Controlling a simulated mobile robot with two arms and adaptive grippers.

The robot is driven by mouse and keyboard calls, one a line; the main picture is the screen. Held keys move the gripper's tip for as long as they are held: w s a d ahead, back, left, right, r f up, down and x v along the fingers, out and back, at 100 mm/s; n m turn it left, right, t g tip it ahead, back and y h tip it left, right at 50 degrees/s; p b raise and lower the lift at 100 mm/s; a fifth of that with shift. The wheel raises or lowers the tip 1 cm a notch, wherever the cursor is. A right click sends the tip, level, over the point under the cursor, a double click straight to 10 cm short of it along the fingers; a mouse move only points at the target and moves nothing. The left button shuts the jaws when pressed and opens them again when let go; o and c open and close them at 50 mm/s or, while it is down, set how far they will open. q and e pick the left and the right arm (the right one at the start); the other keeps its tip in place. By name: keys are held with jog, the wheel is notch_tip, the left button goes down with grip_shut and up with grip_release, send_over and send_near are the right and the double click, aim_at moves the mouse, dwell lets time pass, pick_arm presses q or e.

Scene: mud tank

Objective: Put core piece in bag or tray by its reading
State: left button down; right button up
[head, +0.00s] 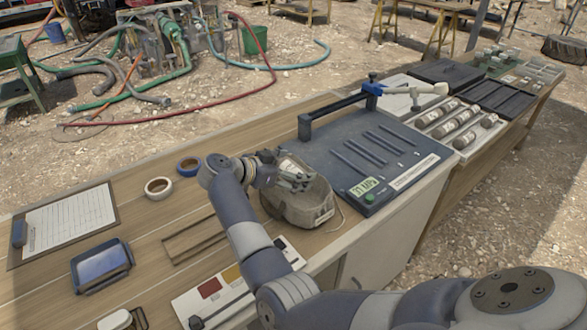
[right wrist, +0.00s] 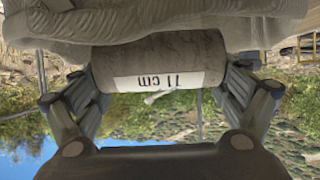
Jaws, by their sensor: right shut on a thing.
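My right gripper (head: 292,180) is at the mouth of a grey-beige cloth bag (head: 312,208) in the head view. A white core tray (head: 466,145) holds labelled core pieces.
Tape rolls (head: 158,187), a clipboard (head: 65,222), a tablet (head: 101,265), a thin wooden frame (head: 193,240) and a colour-patch card (head: 225,285) lie on the wooden bench. Dark trays (head: 496,98) stand beyond the core tray. Bare wood lies around the tapes.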

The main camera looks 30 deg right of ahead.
jog(key=shift+f, duration=0.45)
dwell(0.4)
jog(key=o, duration=1.3)
jog(key=shift+f, duration=0.15)
